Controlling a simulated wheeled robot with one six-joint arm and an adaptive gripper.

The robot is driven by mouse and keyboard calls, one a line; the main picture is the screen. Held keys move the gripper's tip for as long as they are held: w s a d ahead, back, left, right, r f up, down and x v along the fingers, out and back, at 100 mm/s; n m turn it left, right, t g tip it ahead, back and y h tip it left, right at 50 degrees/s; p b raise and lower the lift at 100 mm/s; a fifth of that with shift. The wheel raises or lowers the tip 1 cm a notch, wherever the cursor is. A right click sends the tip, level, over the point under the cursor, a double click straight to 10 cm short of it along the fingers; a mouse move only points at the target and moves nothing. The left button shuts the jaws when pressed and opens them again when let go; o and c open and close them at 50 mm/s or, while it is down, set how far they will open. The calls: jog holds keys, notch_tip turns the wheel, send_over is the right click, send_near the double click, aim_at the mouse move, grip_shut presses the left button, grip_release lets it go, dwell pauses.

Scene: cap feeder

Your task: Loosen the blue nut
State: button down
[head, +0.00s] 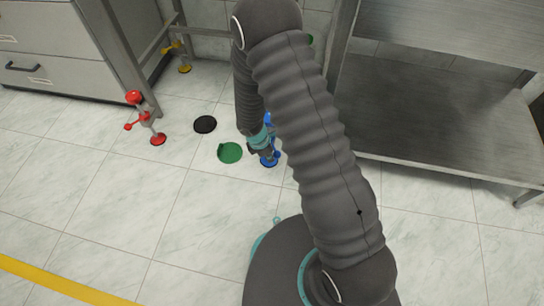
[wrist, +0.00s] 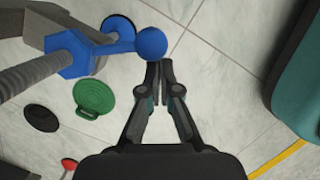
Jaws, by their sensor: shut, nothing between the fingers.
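The blue nut (wrist: 72,56) sits on a grey threaded rod (wrist: 30,78) in the wrist view. A blue arm runs from it to a blue ball (wrist: 151,43). My gripper (wrist: 159,68) is shut and empty, its fingertips just below the ball in the picture. I cannot tell whether they touch it. In the head view my gripper (head: 259,148) is beside the blue fixture, whose blue disc (head: 269,161) is on the floor. My arm hides part of this fixture, and the nut is not clear there.
A green disc (head: 230,152) and a black disc (head: 205,124) lie on the tiles. A red fixture (head: 145,117) and a yellow one (head: 183,62) stand to the left. A metal shelf (head: 430,130) is at right. The front left floor is clear.

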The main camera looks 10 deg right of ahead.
jog(key=s+a+r+p, duration=0.2)
jog(key=a+r, duration=0.4)
jog(key=r, duration=0.3)
dwell(0.3)
dwell(1.1)
